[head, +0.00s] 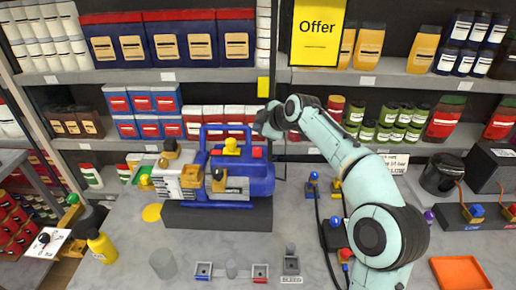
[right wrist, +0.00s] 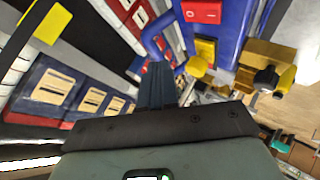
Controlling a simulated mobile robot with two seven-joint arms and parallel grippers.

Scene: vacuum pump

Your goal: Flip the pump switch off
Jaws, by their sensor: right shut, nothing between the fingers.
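The blue vacuum pump (head: 262,187) stands on a dark base on the bench, left of centre in the head view. A small red part (head: 257,152) shows on its top at the right, beside a yellow knob (head: 231,146). In the right wrist view a red switch (right wrist: 202,12) with a white ring mark sits on the blue pump body (right wrist: 232,32) at the top edge, partly cut off. My right gripper (head: 268,127) is above and behind the pump's right end. Its fingers (right wrist: 157,75) are shut and empty, apart from the switch. My left gripper is out of view.
Shelves of boxes and jars stand close behind the bench. Cables and small valves lie right of the pump. An orange tray (head: 461,272) is at the front right.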

